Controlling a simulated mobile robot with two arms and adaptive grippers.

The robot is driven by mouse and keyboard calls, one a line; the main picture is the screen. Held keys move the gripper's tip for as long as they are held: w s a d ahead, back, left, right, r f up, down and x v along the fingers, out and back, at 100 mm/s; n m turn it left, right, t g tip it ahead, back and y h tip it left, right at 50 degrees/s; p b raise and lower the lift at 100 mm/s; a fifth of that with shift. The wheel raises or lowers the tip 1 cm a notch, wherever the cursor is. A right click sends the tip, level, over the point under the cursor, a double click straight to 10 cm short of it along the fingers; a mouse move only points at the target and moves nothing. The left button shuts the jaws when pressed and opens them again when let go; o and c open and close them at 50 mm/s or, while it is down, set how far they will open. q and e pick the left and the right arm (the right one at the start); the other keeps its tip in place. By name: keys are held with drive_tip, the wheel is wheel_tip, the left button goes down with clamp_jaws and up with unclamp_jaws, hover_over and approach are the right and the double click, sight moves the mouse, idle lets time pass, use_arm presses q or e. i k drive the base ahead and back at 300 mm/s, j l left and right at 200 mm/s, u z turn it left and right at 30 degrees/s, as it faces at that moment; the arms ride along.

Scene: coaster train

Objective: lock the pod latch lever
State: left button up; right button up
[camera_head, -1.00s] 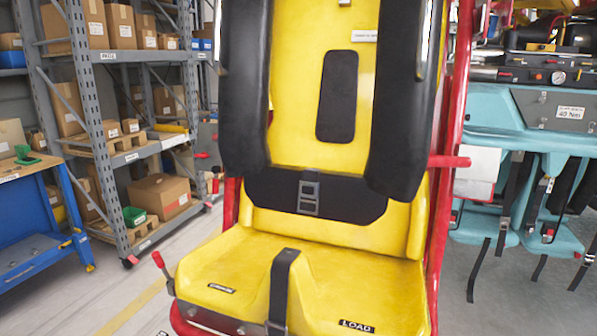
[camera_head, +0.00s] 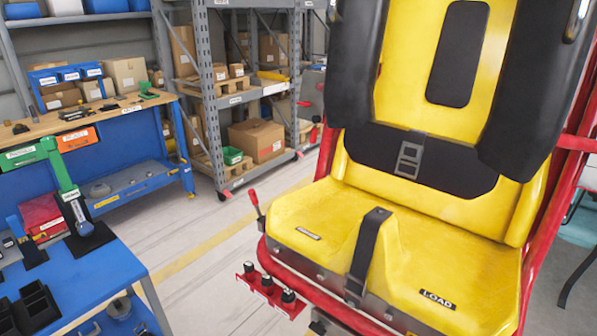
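The pod is a yellow seat (camera_head: 452,251) with black padded shoulder restraints (camera_head: 353,70) and a red tube frame, on the right of the head view. A lever with a red grip (camera_head: 254,199) stands at the left front edge of the seat, tilted slightly left. I cannot tell from this view whether it is the latch lever or whether it is locked. A black strap with a metal buckle (camera_head: 409,157) lies at the seat back. Neither of my grippers is in view.
A blue workbench with a wooden top (camera_head: 130,108) stands at the left. A blue cart (camera_head: 93,262) with a green-handled tool is in the near left. A red bracket (camera_head: 268,287) with black knobs juts out below the seat. Grey shelving with boxes stands behind; floor between is clear.

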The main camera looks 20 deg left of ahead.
sight(252, 197)
drive_tip(key=i+l+u, duration=0.2)
drive_tip(key=u, duration=0.2)
drive_tip(key=i+l+u, duration=0.15)
drive_tip(key=l+u, duration=0.25)
drive_tip(key=i+l+u, duration=0.15)
drive_tip(key=u, duration=0.2)
